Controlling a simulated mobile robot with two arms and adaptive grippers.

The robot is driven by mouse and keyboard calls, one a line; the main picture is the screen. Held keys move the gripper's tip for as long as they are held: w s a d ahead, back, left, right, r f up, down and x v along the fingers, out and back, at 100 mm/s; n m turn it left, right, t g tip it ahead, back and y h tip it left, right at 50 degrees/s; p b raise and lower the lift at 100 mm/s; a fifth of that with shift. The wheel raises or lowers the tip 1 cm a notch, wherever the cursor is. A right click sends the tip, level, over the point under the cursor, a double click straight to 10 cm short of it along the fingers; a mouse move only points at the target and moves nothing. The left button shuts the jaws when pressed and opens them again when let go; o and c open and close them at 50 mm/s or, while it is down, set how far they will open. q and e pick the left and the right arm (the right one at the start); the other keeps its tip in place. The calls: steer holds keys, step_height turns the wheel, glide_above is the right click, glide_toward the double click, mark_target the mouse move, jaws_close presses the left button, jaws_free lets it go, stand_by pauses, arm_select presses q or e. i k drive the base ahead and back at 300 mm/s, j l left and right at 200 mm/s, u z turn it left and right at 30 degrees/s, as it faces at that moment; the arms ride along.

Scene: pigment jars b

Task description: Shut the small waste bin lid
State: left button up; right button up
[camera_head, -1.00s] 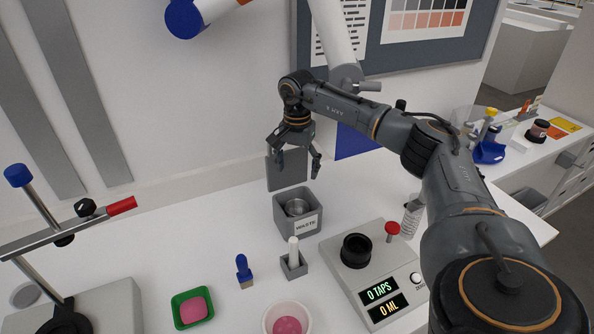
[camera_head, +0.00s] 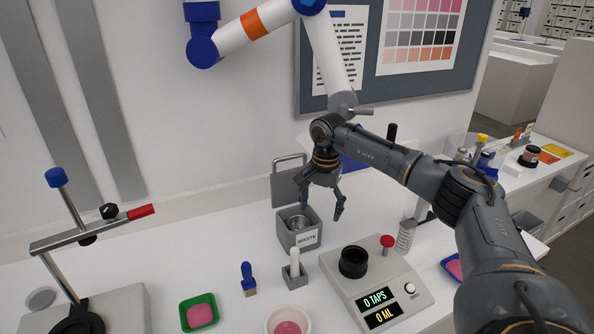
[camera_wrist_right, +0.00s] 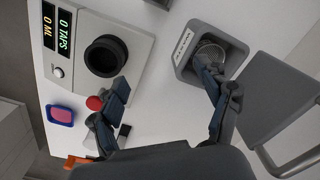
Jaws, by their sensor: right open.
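The small grey waste bin (camera_head: 298,240) with a "WASTE" label stands on the white bench, with a round metal thing inside it. Its grey lid (camera_head: 285,187) stands upright behind the bin, open, with a handle loop at its top edge. My right gripper (camera_head: 322,212) is open and empty, above the right side of the bin. In the right wrist view the bin (camera_wrist_right: 184,62) is beside one finger, and the lid (camera_wrist_right: 277,98) shows at the right. The right fingers (camera_wrist_right: 160,100) are spread with nothing between them. My left gripper is not in view.
A tap-counter machine (camera_head: 375,285) with a black cup (camera_head: 353,262) and red knob (camera_head: 387,241) stands right of the bin. A white-handled tool in a grey holder (camera_head: 295,270), a blue-handled brush (camera_head: 248,279) and a green tray (camera_head: 198,312) stand in front. A clamp stand (camera_head: 75,245) is left.

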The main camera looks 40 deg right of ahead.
mark_target(284, 191)
steer(key=i+l+z, duration=0.1)
steer(key=z, duration=0.25)
steer(key=i+z, duration=0.1)
steer(key=z, duration=0.25)
steer(key=i+l+z, duration=0.1)
steer(key=z, duration=0.25)
